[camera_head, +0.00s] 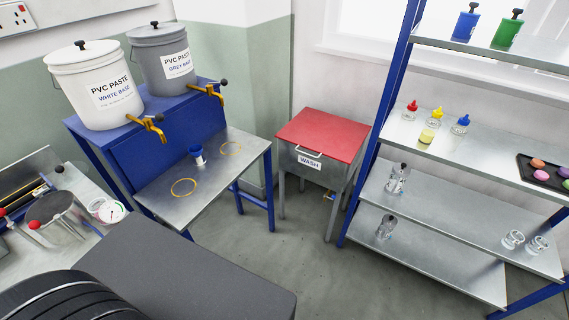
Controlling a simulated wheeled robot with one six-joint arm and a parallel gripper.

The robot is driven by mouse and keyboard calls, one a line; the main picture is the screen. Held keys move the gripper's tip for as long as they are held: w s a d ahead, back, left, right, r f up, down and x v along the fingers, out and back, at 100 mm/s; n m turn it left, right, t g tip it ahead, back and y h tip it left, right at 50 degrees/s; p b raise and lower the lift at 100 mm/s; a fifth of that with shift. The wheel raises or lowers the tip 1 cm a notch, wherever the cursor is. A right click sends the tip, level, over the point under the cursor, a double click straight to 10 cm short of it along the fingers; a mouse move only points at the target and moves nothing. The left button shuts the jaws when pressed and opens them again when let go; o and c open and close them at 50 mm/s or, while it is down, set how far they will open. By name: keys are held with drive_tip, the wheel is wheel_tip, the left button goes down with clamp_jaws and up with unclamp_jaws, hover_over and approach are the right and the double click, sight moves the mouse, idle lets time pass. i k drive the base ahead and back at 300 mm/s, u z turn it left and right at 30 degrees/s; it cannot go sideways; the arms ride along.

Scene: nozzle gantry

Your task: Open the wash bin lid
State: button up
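The wash bin (317,175) is a grey metal box on legs with a "WASH" label on its front. It stands in the middle of the head view against the back wall. Its red lid (323,131) lies flat and shut on top. A light bar handle (308,152) sits at the lid's front edge. My gripper is not in view. A dark ribbed shape at the bottom left and the dark grey flat surface beside it may be parts of my own body; I cannot tell.
A blue-framed stand (228,165) with white (82,105) and grey (150,75) paste buckets is left of the bin. A blue-and-metal shelf rack (440,205) with bottles and jars stands close on the right. The floor (290,240) before the bin is clear.

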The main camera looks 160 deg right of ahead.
sight(338, 138)
drive_tip(key=i, duration=0.15)
drive_tip(key=z, duration=5.8)
drive_tip(key=i, duration=0.5)
drive_tip(key=k, duration=0.6)
drive_tip(key=z, duration=0.15)
drive_tip(key=i, duration=1.35)
drive_tip(key=u, duration=0.75)
